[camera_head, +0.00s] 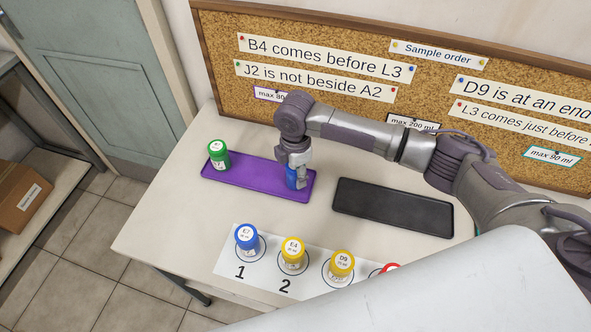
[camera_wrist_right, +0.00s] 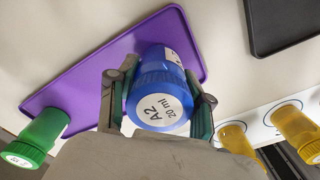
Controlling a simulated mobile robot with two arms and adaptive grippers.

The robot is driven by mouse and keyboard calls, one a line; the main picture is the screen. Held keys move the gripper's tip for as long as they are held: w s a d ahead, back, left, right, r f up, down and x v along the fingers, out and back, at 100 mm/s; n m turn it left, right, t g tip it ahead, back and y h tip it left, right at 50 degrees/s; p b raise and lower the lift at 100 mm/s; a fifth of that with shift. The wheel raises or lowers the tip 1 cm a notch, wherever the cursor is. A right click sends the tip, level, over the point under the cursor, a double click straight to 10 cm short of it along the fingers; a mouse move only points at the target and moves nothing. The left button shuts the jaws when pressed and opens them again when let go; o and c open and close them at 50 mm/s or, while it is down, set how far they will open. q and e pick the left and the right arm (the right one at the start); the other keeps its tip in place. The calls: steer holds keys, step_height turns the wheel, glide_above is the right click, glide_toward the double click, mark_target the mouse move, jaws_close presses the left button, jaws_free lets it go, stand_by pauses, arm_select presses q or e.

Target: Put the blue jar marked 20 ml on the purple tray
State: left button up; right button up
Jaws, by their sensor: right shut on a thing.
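The blue jar (camera_wrist_right: 162,90), its lid marked A2 20 ml, is between the fingers of my right gripper (camera_wrist_right: 160,95), which is shut on it. In the head view the blue jar (camera_head: 293,177) is at the right end of the purple tray (camera_head: 250,184), partly hidden by my right gripper (camera_head: 296,172). I cannot tell if its base touches the tray. The tray also shows in the wrist view (camera_wrist_right: 100,75). A green jar (camera_head: 218,154) stands at the tray's left end. My left gripper is not in view.
A black tray (camera_head: 392,208) lies empty to the right. A numbered white strip at the front holds a blue jar (camera_head: 247,238) marked E2, yellow jars (camera_head: 293,253) (camera_head: 341,266) and a red-lidded jar (camera_head: 391,267). A cork board (camera_head: 225,60) stands behind.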

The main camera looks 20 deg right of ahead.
steer(key=o, duration=1.1)
steer(key=shift+f, duration=0.15)
step_height(320, 180, up, 12)
steer(key=shift+r+b, duration=0.2)
steer(key=shift+b, duration=0.25)
